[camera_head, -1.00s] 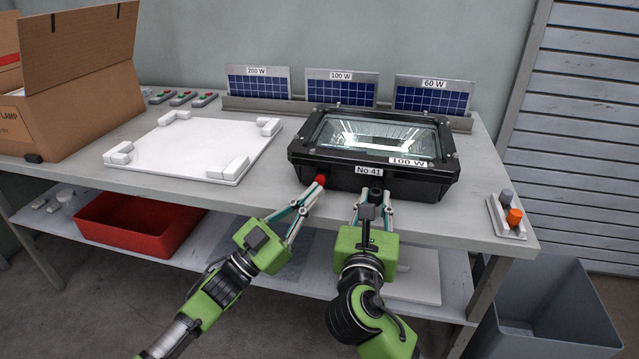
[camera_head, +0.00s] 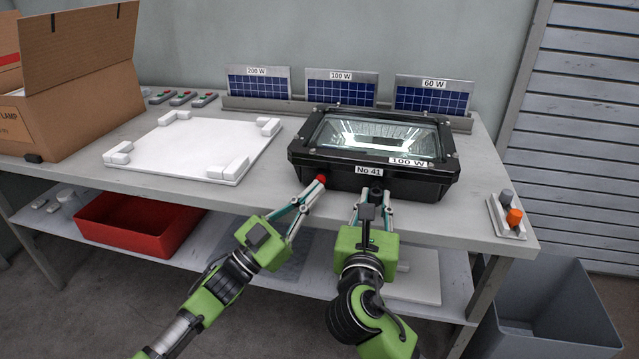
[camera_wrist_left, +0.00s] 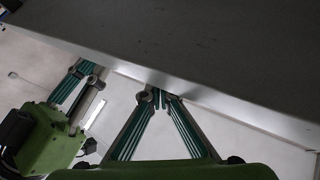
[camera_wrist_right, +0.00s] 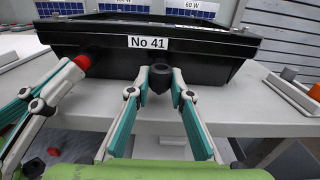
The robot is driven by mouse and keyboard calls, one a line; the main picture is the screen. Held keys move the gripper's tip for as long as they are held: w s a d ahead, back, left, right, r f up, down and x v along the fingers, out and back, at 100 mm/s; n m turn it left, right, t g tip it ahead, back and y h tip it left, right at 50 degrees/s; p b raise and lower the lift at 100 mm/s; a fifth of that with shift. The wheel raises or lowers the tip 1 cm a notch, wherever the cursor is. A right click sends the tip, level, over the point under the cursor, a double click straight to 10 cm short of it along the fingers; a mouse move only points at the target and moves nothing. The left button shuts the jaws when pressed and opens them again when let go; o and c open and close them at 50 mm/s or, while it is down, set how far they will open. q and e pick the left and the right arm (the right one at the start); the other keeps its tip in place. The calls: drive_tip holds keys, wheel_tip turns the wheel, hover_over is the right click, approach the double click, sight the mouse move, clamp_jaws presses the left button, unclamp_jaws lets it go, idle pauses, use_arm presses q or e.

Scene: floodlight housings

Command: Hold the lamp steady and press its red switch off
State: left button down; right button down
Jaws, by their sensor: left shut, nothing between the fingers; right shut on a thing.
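The lamp (camera_head: 325,171) is a black floodlight housing with a glass front, labelled "No 41" and "100 W", lying near the table's front edge. Its red switch (camera_head: 321,179) sticks out of the front side at the left; it also shows in the right wrist view (camera_wrist_right: 82,62). My left gripper (camera_head: 316,187) is shut and empty, its tips at the red switch, seemingly touching it. My right gripper (camera_wrist_right: 161,80) is shut on a black knob (camera_wrist_right: 160,76) on the lamp's front, below the label. In the left wrist view the lamp and switch are hidden.
A white tray (camera_head: 190,150) with corner blocks lies left of the lamp. Solar panels (camera_head: 342,92) stand behind it. A small holder with grey and orange pegs (camera_head: 514,217) is at the right. An open carton (camera_head: 75,105) stands far left, a red bin (camera_head: 135,225) below.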

use_arm(q)
drive_tip(key=shift+w+d, duration=0.15)
drive_tip(key=shift+w, duration=0.45)
use_arm(e)
drive_tip(key=shift+a+f, duration=0.1)
idle(0.9)
use_arm(q)
drive_tip(key=shift+s+a, duration=0.2)
drive_tip(key=shift+s, duration=0.75)
drive_tip(key=shift+s, duration=0.1)
drive_tip(key=s, duration=0.2)
drive_tip(key=s+a, duration=0.1)
drive_tip(key=s, duration=0.1)
drive_tip(key=shift+s+a, duration=0.1)
drive_tip(key=shift+s, duration=0.25)
use_arm(e)
drive_tip(key=c, duration=1.8)
unclamp_jaws()
drive_tip(key=shift+o, duration=0.2)
